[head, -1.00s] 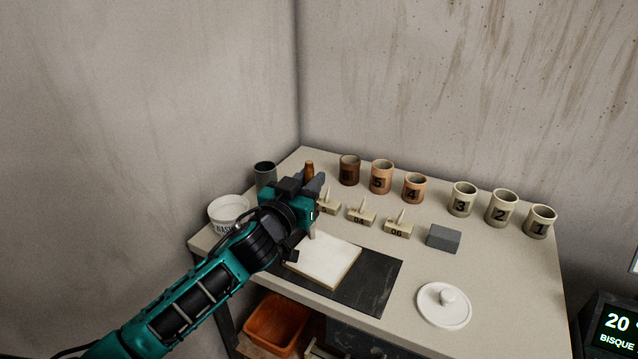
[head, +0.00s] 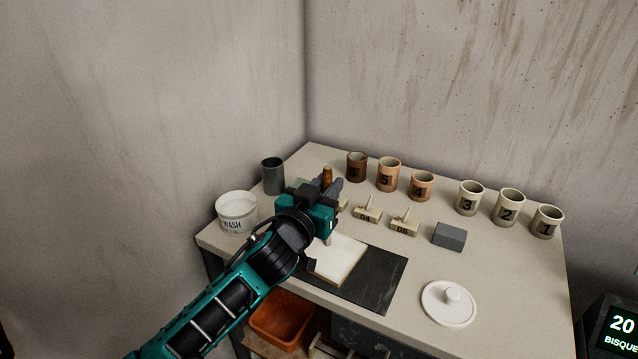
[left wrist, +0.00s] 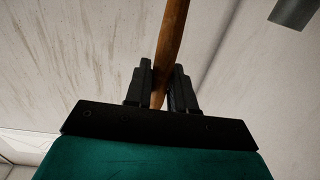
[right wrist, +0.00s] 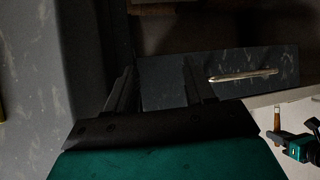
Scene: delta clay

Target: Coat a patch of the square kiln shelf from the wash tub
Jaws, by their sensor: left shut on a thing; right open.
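My left gripper (head: 332,192) is shut on the wooden handle of a brush (head: 327,177), and the handle (left wrist: 171,45) also shows between its fingers in the left wrist view. The brush points down, with its pale tip over the back part of the square kiln shelf (head: 345,265). I cannot tell whether the tip touches it. The shelf is a cream slab lying flat on a dark mat; my left arm hides its left part. The white wash tub (head: 236,216), marked WASH, stands open at the table's left edge. My right gripper (right wrist: 158,88) is open and empty, low before a dark drawer front.
A dark cup (head: 272,176) stands behind the tub. Cones marked 04 (head: 367,215) and 06 (head: 404,227), a grey block (head: 449,237) and several numbered mugs line the back. A white lid (head: 449,304) lies front right. An orange bin (head: 279,318) sits below the table.

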